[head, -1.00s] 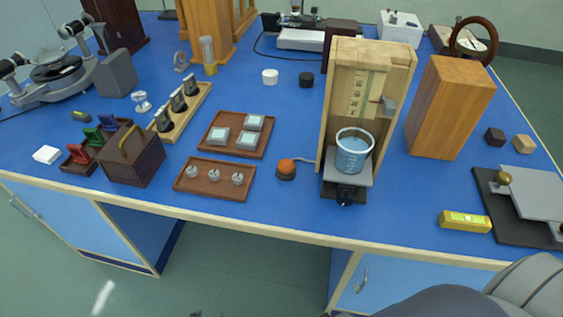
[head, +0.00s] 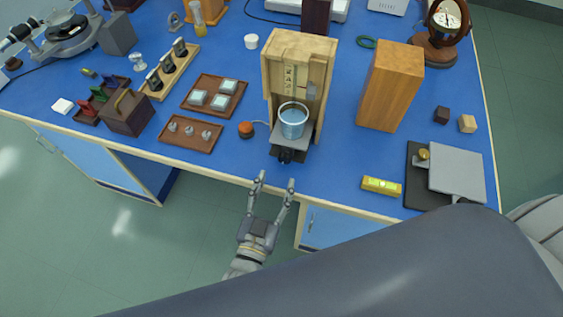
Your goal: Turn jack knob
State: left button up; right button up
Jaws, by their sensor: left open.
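A small jack with a grey top plate (head: 296,146) stands at the front of a wooden stand. Its dark knob (head: 286,156) faces the bench's front edge. A glass beaker of blue liquid (head: 293,122) rests on the plate. My left gripper (head: 276,179) is open and empty, its fingers pointing at the jack from in front of the bench edge. The knob lies beyond the fingertips, with a visible gap. My right gripper is out of view.
A wooden block (head: 391,85) stands right of the wooden stand (head: 298,45). An orange button (head: 246,129) and a brown tray (head: 190,146) are to the left. A yellow level (head: 381,186) and a grey plate on a black base (head: 457,172) are at the right.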

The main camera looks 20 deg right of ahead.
aim_at(284, 160)
pick_arm(q)
jog(key=x, duration=0.6)
jog(key=shift+w+d, duration=0.1)
jog(key=shift+d, duration=0.1)
jog(key=shift+c, duration=0.4)
jog(key=c, duration=1)
